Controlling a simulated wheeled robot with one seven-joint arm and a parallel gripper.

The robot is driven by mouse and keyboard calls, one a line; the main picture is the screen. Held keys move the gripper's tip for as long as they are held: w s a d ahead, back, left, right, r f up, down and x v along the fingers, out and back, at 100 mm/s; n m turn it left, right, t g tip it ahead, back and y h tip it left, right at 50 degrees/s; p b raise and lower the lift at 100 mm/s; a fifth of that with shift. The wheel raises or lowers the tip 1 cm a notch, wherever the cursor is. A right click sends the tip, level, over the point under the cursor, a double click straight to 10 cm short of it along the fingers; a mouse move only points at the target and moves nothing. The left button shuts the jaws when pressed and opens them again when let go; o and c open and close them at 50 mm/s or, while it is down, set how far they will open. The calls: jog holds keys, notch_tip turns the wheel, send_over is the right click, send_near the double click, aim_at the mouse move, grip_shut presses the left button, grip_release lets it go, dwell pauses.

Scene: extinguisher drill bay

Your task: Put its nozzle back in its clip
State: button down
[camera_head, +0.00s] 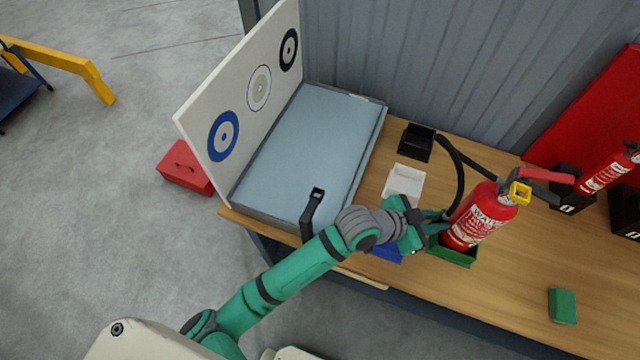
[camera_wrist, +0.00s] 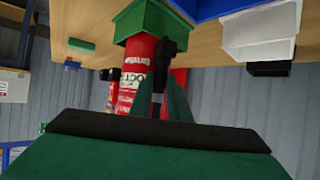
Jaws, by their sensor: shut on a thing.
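A red water extinguisher (camera_head: 476,218) stands upright in a green holder (camera_head: 458,256) on the bench, with a yellow part (camera_head: 520,193) at its head. Its black hose (camera_head: 459,170) arches from the head over to the left and comes down at my gripper (camera_head: 437,216). My gripper, close against the extinguisher's left side, is shut on the black nozzle. In the wrist view, the nozzle (camera_wrist: 167,50) shows between the fingers, in front of the red cylinder (camera_wrist: 137,62) and green holder (camera_wrist: 148,20). I cannot make out the clip or whether the nozzle touches it.
Blue (camera_head: 387,254), white (camera_head: 403,182) and black (camera_head: 416,142) holders stand left of the extinguisher. Another extinguisher (camera_head: 606,172) stands at the right. A green block (camera_head: 562,306) lies on the bench (camera_head: 510,290), whose front right is mostly clear. A tray and target board stand at the left.

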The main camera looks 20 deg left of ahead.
jog(key=shift+f, duration=0.4)
jog(key=shift+w+a+r, duration=0.1)
jog(key=shift+r, duration=3.4)
jog(key=shift+r, duration=0.1)
jog(key=shift+r, duration=0.6)
jog(key=shift+a+f, duration=0.1)
jog(key=shift+f, duration=0.3)
notch_tip(320, 180, down, 5)
jog(key=shift+f, duration=0.7)
